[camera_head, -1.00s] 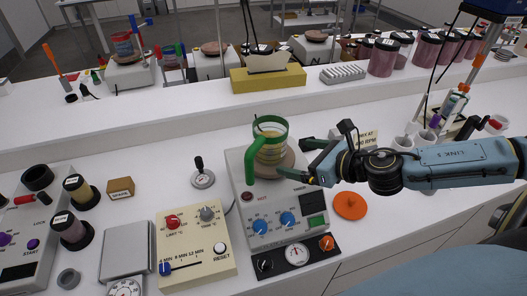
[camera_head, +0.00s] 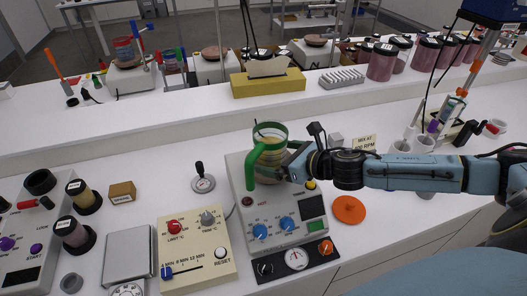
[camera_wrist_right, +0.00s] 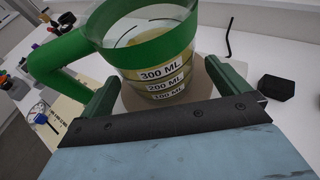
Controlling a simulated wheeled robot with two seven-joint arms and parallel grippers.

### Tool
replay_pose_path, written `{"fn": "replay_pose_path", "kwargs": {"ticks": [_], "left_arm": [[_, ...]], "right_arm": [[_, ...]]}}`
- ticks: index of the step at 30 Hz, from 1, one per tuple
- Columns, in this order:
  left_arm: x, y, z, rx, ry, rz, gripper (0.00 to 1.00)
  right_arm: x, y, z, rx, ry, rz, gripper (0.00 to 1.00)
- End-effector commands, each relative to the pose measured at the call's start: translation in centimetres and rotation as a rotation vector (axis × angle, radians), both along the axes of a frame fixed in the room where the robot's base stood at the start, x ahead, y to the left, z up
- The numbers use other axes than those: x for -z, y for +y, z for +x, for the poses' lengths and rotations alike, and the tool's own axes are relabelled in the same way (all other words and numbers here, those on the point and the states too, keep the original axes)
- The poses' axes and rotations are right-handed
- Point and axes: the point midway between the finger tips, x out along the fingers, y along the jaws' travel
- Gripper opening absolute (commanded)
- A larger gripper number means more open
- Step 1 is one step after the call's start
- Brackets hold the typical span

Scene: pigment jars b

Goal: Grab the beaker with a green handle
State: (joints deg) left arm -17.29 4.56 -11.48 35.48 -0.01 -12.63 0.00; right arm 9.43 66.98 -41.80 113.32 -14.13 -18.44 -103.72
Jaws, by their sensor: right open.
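The beaker (camera_head: 267,150) is clear with a green rim and a green handle (camera_head: 251,165). It stands upright on the round plate of a grey stirrer (camera_head: 242,197). In the right wrist view the beaker (camera_wrist_right: 156,74) shows marks for 300, 200 and 100 ML and yellowish contents, with its handle (camera_wrist_right: 58,65) to the left. My right gripper (camera_head: 281,168) is open, its green fingers on either side of the beaker's lower part. The gripper also shows in the right wrist view (camera_wrist_right: 165,95). Whether the fingers touch the glass cannot be told. My left gripper is not in view.
A beige control box (camera_head: 196,251) and a metal-topped scale (camera_head: 128,254) stand at the front left. An orange disc (camera_head: 348,209) lies right of the stirrer. A yellow box (camera_head: 268,82) stands on the raised shelf behind. Bench left of the stirrer is partly clear.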

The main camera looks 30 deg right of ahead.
Motion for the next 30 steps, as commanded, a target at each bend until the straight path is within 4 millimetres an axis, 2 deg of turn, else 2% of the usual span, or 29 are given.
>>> {"fn": "replay_pose_path", "kwargs": {"ticks": [3,6,14,17,28,30], "left_arm": [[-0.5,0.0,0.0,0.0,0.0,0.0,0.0],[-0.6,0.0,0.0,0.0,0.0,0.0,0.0],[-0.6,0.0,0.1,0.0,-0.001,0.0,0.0],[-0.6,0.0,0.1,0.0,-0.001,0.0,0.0],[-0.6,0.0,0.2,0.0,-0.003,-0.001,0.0],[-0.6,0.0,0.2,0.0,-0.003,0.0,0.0]], "right_arm": [[0.3,0.5,1.4,0.001,-0.002,0.004,1.0],[0.7,0.7,2.0,0.0,0.0,0.002,1.0],[0.9,0.8,2.1,-0.001,0.0,0.0,1.0],[0.9,0.8,2.1,-0.001,0.0,0.0,0.9],[0.9,0.8,2.1,-0.001,0.001,0.0,0.41],[0.7,0.8,2.2,-0.002,-0.003,0.002,0.39]]}}
